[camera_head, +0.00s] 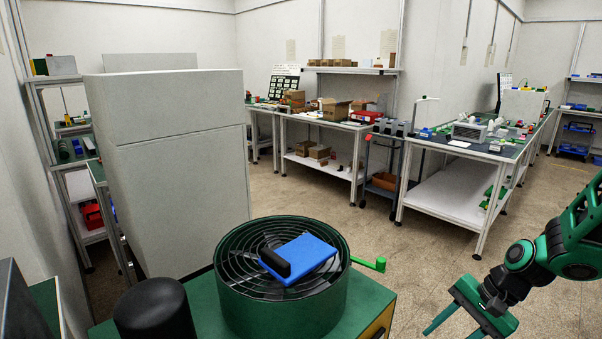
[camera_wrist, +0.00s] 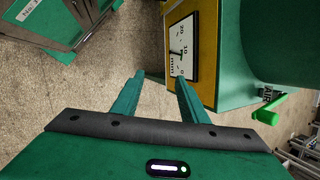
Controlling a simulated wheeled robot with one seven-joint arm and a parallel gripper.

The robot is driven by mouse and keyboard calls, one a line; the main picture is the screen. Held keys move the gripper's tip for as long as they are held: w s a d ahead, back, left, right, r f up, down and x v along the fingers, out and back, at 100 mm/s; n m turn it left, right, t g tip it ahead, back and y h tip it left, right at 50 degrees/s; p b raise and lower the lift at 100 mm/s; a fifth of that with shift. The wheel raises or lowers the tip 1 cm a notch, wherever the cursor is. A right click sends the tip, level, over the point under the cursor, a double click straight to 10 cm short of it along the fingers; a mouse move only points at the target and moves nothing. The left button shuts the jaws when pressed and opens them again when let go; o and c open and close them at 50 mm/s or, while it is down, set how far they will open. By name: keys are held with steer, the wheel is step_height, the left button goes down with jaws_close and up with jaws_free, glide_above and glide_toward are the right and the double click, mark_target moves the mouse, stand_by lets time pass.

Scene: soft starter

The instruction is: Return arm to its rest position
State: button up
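My gripper (camera_head: 455,325) is at the lower right of the head view, hanging to the right of the green cabinet and over the floor. Its fingers are spread apart with nothing between them. In the wrist view the open gripper (camera_wrist: 160,85) points at the floor and the side of the yellow-edged cabinet. My arm (camera_head: 560,250) comes in from the right edge of the head view, bent at the elbow and clear of the tables.
A green round drum (camera_head: 285,310) with a blue block (camera_head: 300,257) on its grille stands close in front. A green-knobbed handle (camera_head: 372,264) sticks out at its right. A gauge (camera_wrist: 183,48) is on the cabinet side. Floor (camera_head: 400,255) is free toward the workbench (camera_head: 465,185).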

steer(key=s+d+r+n+h, duration=0.1)
steer(key=s+d+r, duration=0.2)
steer(key=s, duration=0.3)
steer(key=s+d+r+n+h, duration=0.2)
steer(key=s+d+r, duration=0.1)
steer(key=s+r, duration=0.3)
steer(key=s+d+r+n+g+h, duration=0.1)
steer(key=s+d+r, duration=0.1)
steer(key=s+r, duration=0.3)
steer(key=shift+s+d+h, duration=0.4)
steer(key=shift+s, duration=0.4)
steer(key=shift+w+f, duration=0.3)
steer(key=shift+w, duration=0.3)
